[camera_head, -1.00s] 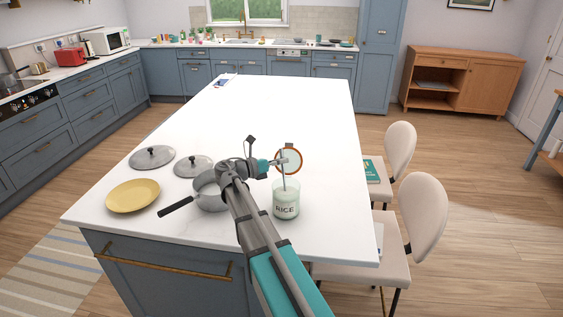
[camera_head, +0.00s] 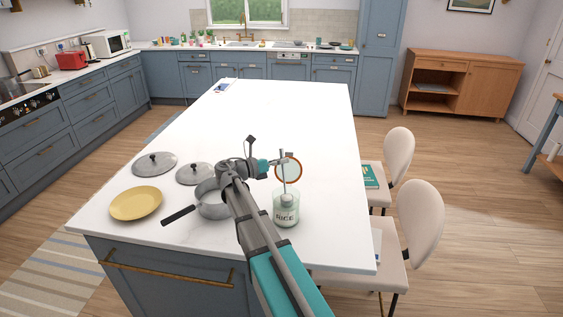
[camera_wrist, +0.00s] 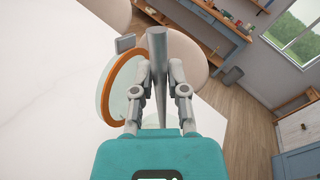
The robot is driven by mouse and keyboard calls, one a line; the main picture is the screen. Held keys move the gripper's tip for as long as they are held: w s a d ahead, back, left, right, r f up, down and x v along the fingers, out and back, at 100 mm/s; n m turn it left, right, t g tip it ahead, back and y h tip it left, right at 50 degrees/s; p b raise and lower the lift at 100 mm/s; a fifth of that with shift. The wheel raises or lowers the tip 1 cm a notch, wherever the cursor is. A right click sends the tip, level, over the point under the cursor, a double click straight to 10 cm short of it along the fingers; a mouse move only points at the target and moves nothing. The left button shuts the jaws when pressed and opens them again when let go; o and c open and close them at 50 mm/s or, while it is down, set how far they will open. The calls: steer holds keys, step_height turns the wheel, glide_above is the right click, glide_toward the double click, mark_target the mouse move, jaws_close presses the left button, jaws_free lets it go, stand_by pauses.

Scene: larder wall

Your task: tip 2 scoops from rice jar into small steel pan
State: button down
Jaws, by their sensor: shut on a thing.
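The glass jar marked RICE (camera_head: 286,212) stands upright on the white island, with pale contents. Its round lid with an orange ring (camera_head: 289,169) is open behind it and also shows in the wrist view (camera_wrist: 112,100). My gripper (camera_head: 281,164) is above the jar, shut on the grey rod-like handle of a scoop (camera_head: 284,181). The handle runs down into the jar, and the scoop's bowl is hidden. In the wrist view the handle (camera_wrist: 158,65) stands between my fingers (camera_wrist: 160,85). The small steel pan (camera_head: 207,208) sits left of the jar, partly behind my arm.
Two steel lids (camera_head: 154,163) (camera_head: 194,174) and a yellow plate (camera_head: 136,203) lie left of the pan. The pan's black handle (camera_head: 178,216) points front left. Chairs (camera_head: 418,220) stand along the right edge.

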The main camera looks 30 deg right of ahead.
steer(key=shift+r+p, duration=3)
steer(key=shift+r, duration=0.2)
